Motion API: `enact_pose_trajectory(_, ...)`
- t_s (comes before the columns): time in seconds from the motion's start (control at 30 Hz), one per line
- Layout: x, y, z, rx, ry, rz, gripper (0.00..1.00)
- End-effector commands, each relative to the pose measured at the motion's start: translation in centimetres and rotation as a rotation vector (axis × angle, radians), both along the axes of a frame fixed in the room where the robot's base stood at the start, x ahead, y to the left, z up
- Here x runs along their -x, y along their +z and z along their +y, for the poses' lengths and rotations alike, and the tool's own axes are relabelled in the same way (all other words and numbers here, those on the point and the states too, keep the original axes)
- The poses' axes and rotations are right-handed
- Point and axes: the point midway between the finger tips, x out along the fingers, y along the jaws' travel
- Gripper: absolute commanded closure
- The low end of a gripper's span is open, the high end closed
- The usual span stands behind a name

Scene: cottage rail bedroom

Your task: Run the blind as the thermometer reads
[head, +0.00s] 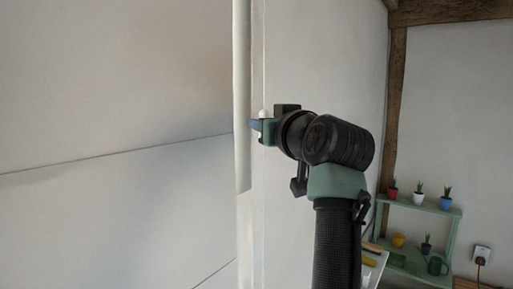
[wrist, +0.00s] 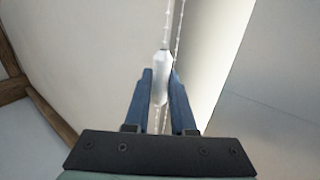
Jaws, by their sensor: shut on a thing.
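My gripper (head: 257,130) is at the pale upright edge in the middle of the head view. Its blue fingers also show in the wrist view (wrist: 160,77), one on each side of a white chain pull (wrist: 161,88), and they are shut on it. A pale beaded chain (wrist: 168,25) runs on from the pull, with a second strand beside it. In the head view a small white tip (head: 262,114) shows just above the fingers, and a thin cord (head: 265,60) rises from it. I cannot make out the blind's extent for certain. No thermometer is in view.
A white vertical strip (head: 242,90) stands just left of my gripper. A green shelf (head: 420,207) with several small potted plants and a green watering can (head: 437,265) stands at the lower right. A wall socket with a plug (head: 482,255) is beside it.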

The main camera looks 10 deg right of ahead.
Motion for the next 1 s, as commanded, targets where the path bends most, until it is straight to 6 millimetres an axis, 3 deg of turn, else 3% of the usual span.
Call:
enact_pose_trajectory(0.03,0.3,1.2,0.0,0.002,-0.001,-0.007,1.00)
enact_pose_trajectory(0.2,0.8,2.4,0.0,0.000,-0.002,-0.006,1.00)
enact_pose_trajectory(0.63,1.1,3.1,0.0,0.000,-0.002,-0.015,1.00)
enact_pose_trajectory(0.67,1.1,3.1,0.0,0.000,-0.002,-0.015,0.73)
enact_pose_trajectory(0.8,1.0,2.8,-0.1,0.000,-0.002,-0.010,0.48)
enact_pose_trajectory(1.0,0.9,2.5,-0.1,0.000,-0.002,-0.003,0.46)
